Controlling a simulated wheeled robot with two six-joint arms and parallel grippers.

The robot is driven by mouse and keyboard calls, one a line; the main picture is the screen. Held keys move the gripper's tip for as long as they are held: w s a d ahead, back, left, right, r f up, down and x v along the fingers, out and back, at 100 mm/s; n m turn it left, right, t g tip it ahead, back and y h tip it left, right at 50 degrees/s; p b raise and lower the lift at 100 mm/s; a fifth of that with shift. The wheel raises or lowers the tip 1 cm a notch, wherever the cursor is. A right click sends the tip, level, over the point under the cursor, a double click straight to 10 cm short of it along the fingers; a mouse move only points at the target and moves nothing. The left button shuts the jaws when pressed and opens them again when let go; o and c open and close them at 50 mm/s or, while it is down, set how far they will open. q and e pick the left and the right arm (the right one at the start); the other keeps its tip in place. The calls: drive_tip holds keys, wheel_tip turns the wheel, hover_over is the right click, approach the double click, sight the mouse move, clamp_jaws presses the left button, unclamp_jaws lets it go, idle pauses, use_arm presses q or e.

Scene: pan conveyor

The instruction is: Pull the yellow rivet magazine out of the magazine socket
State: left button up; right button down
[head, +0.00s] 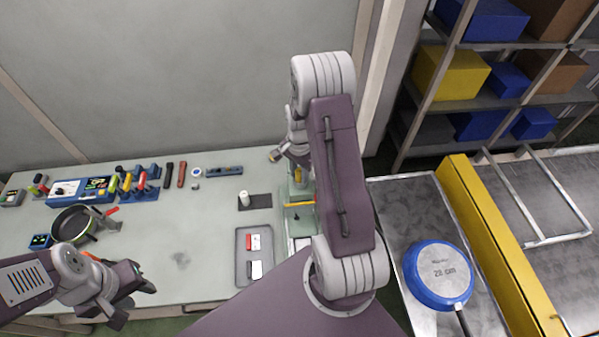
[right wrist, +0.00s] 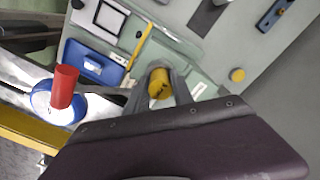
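The yellow rivet magazine (right wrist: 160,84) is a short yellow cylinder in the right wrist view, standing at the pale green fixture (right wrist: 200,88). My right gripper (right wrist: 161,76) has a finger on each side of it, with no clear gap to either finger. The magazine socket is hidden below the fingers, so I cannot tell how deep the magazine sits. In the head view my right gripper (head: 279,156) is by the back of the fixture, partly covered by my arm. My left gripper (head: 133,303) is open and empty near the table's front left.
A yellow bar (head: 300,203) lies across the fixture in front of my right gripper. A grey tray (head: 240,270) holds red and white pieces. A pan (head: 75,222) and tools stand at the left. A blue pan (head: 438,275) is on the right. The table's middle is clear.

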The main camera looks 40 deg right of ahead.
sight(299, 171)
drive_tip(key=c, duration=1.7)
unclamp_jaws()
clamp_jaws()
drive_tip(key=shift+r+p, duration=1.85)
drive_tip(key=shift+r, duration=0.35)
wheel_tip(299, 171, up, 8)
drive_tip(key=p, duration=0.6)
drive_tip(key=shift+f, duration=0.2)
